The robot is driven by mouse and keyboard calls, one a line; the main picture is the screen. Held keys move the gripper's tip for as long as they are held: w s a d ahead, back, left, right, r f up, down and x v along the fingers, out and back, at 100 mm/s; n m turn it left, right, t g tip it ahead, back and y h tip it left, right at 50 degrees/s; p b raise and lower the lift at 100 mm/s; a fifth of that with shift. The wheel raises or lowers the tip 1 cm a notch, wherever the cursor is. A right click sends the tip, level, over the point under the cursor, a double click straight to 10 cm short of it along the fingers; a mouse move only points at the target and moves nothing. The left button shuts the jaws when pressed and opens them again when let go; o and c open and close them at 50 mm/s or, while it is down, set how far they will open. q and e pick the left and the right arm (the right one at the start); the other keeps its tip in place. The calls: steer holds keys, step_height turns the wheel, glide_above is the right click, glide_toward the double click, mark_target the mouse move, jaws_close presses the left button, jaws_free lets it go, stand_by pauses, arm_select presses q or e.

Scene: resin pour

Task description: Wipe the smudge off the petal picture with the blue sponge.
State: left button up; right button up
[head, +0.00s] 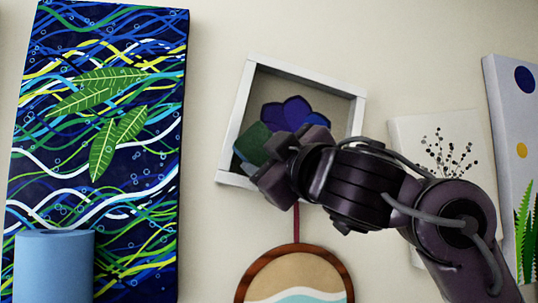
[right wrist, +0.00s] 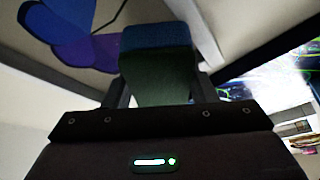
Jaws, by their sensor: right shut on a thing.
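The petal picture (head: 234,125) hangs tilted on the wall in a white box frame, with blue and purple petals (head: 290,113). The petals also show at the upper left of the right wrist view (right wrist: 72,30). My right gripper (head: 277,165) is in front of the picture's lower left part and is shut on the sponge (head: 252,144). In the right wrist view the sponge (right wrist: 158,72) is a block between the fingers, dark green near me and blue at its far end. I cannot tell whether it touches the picture. I cannot make out a smudge. My left gripper is not in view.
A dark canvas with wavy lines and leaves (head: 150,185) hangs at left, behind a blue cylinder (head: 54,268). A round wooden-rimmed picture (head: 295,252) hangs below. A dotted picture (head: 408,128) and a tall panel (head: 502,105) are at right.

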steer(key=shift+w+a, duration=0.2)
steer(key=shift+w, duration=0.3)
steer(key=shift+w+d+f, duration=0.2)
steer(key=shift+d, duration=0.4)
steer(key=shift+w+d+f, duration=0.15)
steer(key=shift+d, duration=0.45)
steer(key=shift+w+d+f+b, duration=0.1)
steer(key=shift+w+d+b, duration=0.15)
steer(key=shift+d, duration=0.55)
steer(key=shift+s+a+r, duration=0.15)
steer(key=shift+a, duration=0.3)
steer(key=shift+s+a+r, duration=0.1)
steer(key=shift+a+r, duration=0.05)
steer(key=shift+a, duration=0.3)
steer(key=shift+s+a+r, duration=0.1)
steer(key=shift+s+a, duration=0.05)
steer(key=shift+a, duration=0.4)
steer(key=shift+s+a+r, duration=0.1)
steer(key=shift+s+a, duration=0.05)
steer(key=shift+a, duration=0.35)
